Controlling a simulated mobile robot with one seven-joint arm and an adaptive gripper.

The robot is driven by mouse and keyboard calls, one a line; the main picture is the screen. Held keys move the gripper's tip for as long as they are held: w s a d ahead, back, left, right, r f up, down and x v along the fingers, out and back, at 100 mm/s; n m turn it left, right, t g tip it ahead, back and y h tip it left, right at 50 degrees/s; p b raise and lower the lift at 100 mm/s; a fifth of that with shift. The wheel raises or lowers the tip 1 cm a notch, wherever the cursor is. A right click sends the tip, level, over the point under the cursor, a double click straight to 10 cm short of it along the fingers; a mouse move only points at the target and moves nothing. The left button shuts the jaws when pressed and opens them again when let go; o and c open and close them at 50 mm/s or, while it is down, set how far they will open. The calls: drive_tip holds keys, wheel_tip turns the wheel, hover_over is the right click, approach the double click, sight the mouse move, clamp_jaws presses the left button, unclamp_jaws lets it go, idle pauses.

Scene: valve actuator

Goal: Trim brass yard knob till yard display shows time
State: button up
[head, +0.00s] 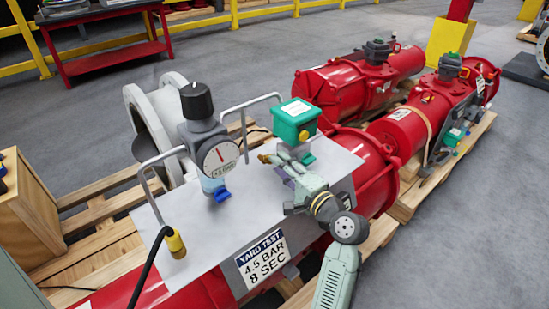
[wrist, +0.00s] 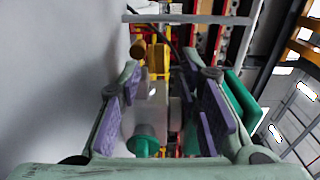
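My gripper (head: 272,165) is low over the grey plate, pointing left, just in front of a green box (head: 297,112) with a pale label on top. In the wrist view its purple-padded fingers (wrist: 165,85) stand apart. A brass-coloured round piece (wrist: 138,50) shows by the left fingertip; I cannot tell whether they touch. A small brass knob (head: 303,135) is on the green box's front. A white dial gauge (head: 221,158) with a red mark and a black cap stands to the left; its small text is unreadable. A clear part with a green end (wrist: 145,146) shows between the fingers.
A sign (head: 262,257) reads "YARD TEST 4.5 BAR 8 SEC". Metal handles (head: 155,165) rise from the plate (head: 195,240). A yellow cable plug (head: 176,243) is at the left. Red actuators (head: 360,85) lie behind. Open floor (head: 470,220) is at the right.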

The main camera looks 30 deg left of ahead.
drive_tip(key=shift+x, duration=1.55)
drive_tip(key=shift+c, duration=0.2)
clamp_jaws()
